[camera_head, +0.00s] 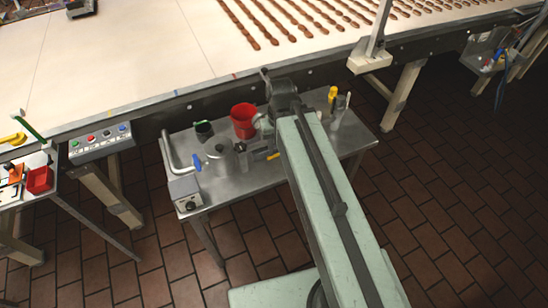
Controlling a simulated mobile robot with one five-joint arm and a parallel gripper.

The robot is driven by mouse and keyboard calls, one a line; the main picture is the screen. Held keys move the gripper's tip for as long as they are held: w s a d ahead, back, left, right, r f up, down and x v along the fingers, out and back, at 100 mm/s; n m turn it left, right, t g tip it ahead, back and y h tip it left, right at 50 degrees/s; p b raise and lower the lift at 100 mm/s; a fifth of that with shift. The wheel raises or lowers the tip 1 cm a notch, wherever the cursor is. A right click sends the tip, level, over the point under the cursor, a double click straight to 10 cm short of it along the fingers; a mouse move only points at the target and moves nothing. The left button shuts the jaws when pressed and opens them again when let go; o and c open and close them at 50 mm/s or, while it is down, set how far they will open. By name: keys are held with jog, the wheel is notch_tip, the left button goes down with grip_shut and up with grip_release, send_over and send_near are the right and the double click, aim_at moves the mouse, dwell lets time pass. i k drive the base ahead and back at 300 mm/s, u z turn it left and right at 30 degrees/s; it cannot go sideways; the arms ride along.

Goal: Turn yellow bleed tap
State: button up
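My gripper (264,126) is at the end of my pale green arm, low over a small metal table (240,178). Its fingers are small, dark and partly hidden by the wrist, so I cannot tell whether they are open or shut. A small yellow part (272,155) shows beside the arm, just below the gripper, on or by a grey metal fitting. A yellow-topped item (333,93) stands at the table's right end. A yellow lever (13,139) is at the far left. I cannot tell which of these is the bleed tap.
A red cup (243,121), a grey metal pot (220,158), a blue part (196,162), a bent pipe (168,150) and a knob box (187,194) crowd the table. Behind runs a conveyor (150,60) with rows of brown bars. Brick floor (450,200) is clear at right.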

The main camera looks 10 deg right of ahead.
aim_at(276, 155)
jog(key=z, duration=1.05)
jog(key=k, duration=1.25)
jog(key=u, duration=1.65)
jog(key=i, duration=1.1)
jog(key=z, duration=0.1)
